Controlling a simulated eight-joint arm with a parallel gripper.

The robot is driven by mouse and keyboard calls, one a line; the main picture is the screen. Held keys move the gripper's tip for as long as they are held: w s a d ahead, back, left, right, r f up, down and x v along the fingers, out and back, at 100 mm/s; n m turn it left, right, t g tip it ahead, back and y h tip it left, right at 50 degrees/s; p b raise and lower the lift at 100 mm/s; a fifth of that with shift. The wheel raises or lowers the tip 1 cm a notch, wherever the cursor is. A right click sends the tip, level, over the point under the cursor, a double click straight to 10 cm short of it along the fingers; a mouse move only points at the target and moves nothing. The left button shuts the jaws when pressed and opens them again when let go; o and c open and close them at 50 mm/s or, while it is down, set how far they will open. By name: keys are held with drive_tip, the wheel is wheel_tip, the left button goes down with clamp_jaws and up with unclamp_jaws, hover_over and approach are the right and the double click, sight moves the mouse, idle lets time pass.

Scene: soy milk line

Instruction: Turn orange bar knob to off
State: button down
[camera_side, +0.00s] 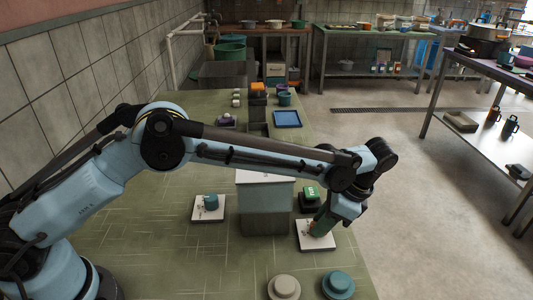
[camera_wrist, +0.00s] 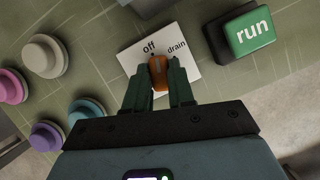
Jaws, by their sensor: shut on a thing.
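The orange bar knob (camera_wrist: 158,72) stands on a white plate (camera_wrist: 187,68) printed with the words "off" and "drain". In the wrist view my gripper (camera_wrist: 160,88) has its two dark green fingers on either side of the knob, shut on it. The knob's far end points up toward the area near "off"; a small dark mark is on its top. In the side view my gripper (camera_side: 322,222) reaches down over the white plate (camera_side: 314,242) on the right edge of the green table, and its fingers mostly hide the knob.
A green "run" button (camera_wrist: 248,35) on a dark base sits right beside the plate. Several round buttons, among them a purple one (camera_wrist: 46,136), lie to the left.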

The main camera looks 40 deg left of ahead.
drive_tip(key=shift+w+n+g+h, duration=0.1)
drive_tip(key=shift+n+g+h, duration=0.35)
drive_tip(key=shift+n, duration=1.15)
drive_tip(key=c, duration=1)
unclamp_jaws()
drive_tip(key=shift+o, duration=0.2)
drive_tip(key=shift+r, duration=0.1)
drive_tip(key=v, duration=0.7)
drive_tip(key=shift+w+r, duration=0.15)
drive_tip(key=shift+r, duration=0.05)
